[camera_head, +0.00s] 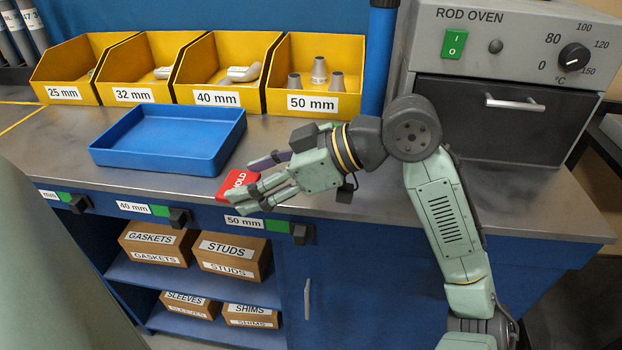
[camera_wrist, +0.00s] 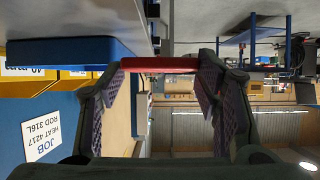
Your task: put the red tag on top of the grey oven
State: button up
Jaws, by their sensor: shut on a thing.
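The red tag (camera_head: 235,185), with white lettering of which "OLD" shows, is near the bench's front edge, just in front of the blue tray. My gripper (camera_head: 250,184) is shut on it, coming from the right with its fingers pointing left. In the wrist view the tag (camera_wrist: 160,64) spans between the two fingertips (camera_wrist: 160,72) as a thin red bar. I cannot tell whether it touches the bench. The grey oven (camera_head: 525,45), marked "ROD OVEN", stands at the back right with its dark door closed. Its top is mostly cut off by the picture edge.
An empty blue tray (camera_head: 170,160) lies left of my gripper. Yellow bins (camera_head: 315,103) with fittings line the back. A blue post (camera_head: 378,60) rises between bins and oven. The bench (camera_head: 535,195) is clear in front of the oven. Cardboard boxes (camera_head: 232,255) sit on shelves below.

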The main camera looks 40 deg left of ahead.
jog(key=w+d, duration=0.1)
jog(key=w, duration=0.1)
jog(key=w+d+p, duration=0.1)
jog(key=w, duration=0.2)
jog(key=w+d, duration=0.2)
jog(key=w, duration=0.1)
jog(key=shift+f+p, duration=0.35)
jog(key=shift+p, duration=0.05)
jog(key=shift+w+d, duration=0.25)
jog(key=shift+w, duration=0.2)
notch_tip(320, 180, down, 3)
jog(key=shift+s+r+p, duration=0.1)
jog(key=shift+r+p, duration=0.1)
jog(key=shift+p, duration=0.5)
jog(key=shift+a+f, duration=0.1)
jog(key=shift+f, duration=0.3)
jog(key=shift+f, duration=0.3)
jog(key=o, duration=1.1)
jog(key=shift+o, duration=0.2)
jog(key=shift+r, duration=0.15)
